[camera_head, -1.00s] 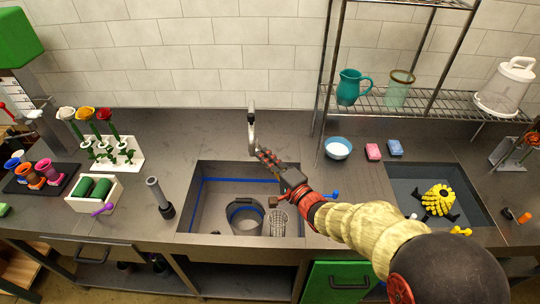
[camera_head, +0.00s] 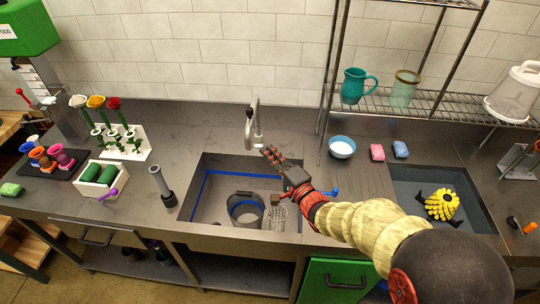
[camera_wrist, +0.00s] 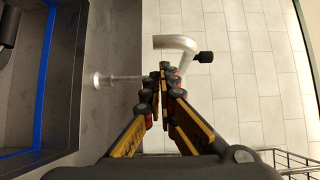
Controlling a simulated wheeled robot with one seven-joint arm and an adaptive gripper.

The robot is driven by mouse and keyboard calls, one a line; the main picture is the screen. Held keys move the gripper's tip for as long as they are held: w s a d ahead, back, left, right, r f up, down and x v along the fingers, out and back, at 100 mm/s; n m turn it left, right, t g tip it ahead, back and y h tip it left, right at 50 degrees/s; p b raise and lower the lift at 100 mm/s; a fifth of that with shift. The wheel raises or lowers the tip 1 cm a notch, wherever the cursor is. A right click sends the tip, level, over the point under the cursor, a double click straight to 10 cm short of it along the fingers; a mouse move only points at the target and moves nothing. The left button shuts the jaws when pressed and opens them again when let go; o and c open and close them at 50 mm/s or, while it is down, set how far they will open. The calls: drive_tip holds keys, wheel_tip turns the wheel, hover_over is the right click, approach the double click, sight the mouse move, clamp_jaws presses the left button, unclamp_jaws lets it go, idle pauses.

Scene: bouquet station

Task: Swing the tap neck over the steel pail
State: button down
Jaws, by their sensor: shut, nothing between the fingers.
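The silver tap (camera_head: 258,118) stands behind the sink, its curved neck (camera_head: 248,128) bent over with the spout end down, left of the post. The grey steel pail (camera_head: 246,208) stands in the sink, in front of the tap and lower. My gripper (camera_head: 268,152) is shut and empty, just right of and in front of the tap.
A clear ribbed vessel (camera_head: 278,217) stands right of the pail in the sink (camera_head: 207,208). A grey cylinder (camera_head: 161,184) stands left of the sink. A wire rack (camera_head: 445,103) rises behind.

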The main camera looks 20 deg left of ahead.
drive_tip(key=p+v, duration=0.1)
drive_tip(key=v, duration=0.9)
drive_tip(key=shift+s+a+p, duration=0.2)
drive_tip(key=shift+s+p, duration=0.15)
drive_tip(key=shift+s, duration=0.05)
